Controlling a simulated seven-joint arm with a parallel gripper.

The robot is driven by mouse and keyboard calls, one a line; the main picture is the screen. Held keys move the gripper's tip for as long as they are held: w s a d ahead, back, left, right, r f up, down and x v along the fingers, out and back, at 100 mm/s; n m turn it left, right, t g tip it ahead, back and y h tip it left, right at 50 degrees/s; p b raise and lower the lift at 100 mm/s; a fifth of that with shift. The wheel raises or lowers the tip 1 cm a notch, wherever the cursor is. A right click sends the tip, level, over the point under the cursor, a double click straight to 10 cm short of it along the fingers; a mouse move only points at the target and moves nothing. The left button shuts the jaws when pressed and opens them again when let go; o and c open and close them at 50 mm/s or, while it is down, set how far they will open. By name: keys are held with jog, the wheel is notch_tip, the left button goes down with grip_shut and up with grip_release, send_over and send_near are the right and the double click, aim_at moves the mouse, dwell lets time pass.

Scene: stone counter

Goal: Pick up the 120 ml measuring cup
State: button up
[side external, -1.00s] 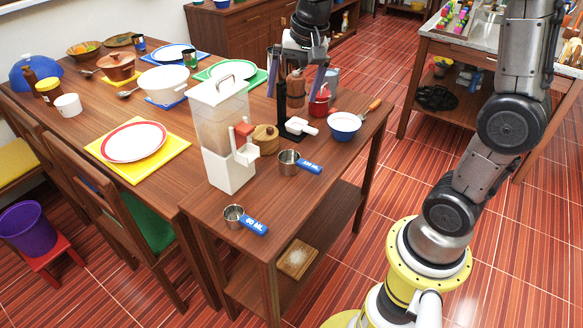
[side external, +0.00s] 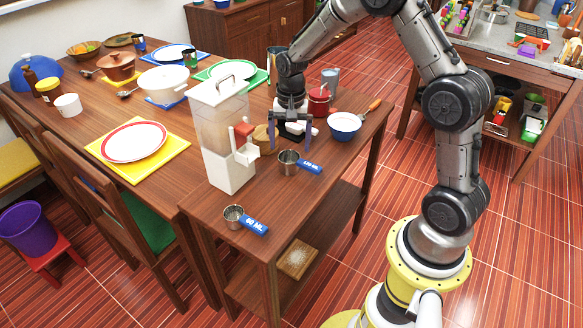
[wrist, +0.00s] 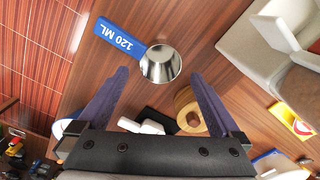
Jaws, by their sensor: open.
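The 120 ml measuring cup is a small steel cup (side external: 287,165) with a blue handle (side external: 310,167), upright near the front of the wooden table. In the wrist view the cup (wrist: 160,65) lies just beyond the fingertips and about midway between them. Its handle, marked 120 ML (wrist: 119,38), points to the upper left. My gripper (side external: 290,148) is open and empty, fingers pointing down, above and slightly behind the cup in the side view. The purple fingers also show in the wrist view (wrist: 160,78). I see no contact with the cup.
A 60 ml measuring cup (side external: 234,214) sits nearer the front edge. A tall dispenser (side external: 224,145) stands left of the 120 ml cup. A round wooden piece (side external: 261,139), a blue bowl (side external: 344,125) and a red pot (side external: 319,100) are behind. The tabletop between the two cups is clear.

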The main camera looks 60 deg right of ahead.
aim_at(290, 157)
jog(key=shift+f, duration=3)
jog(key=c, duration=1.3)
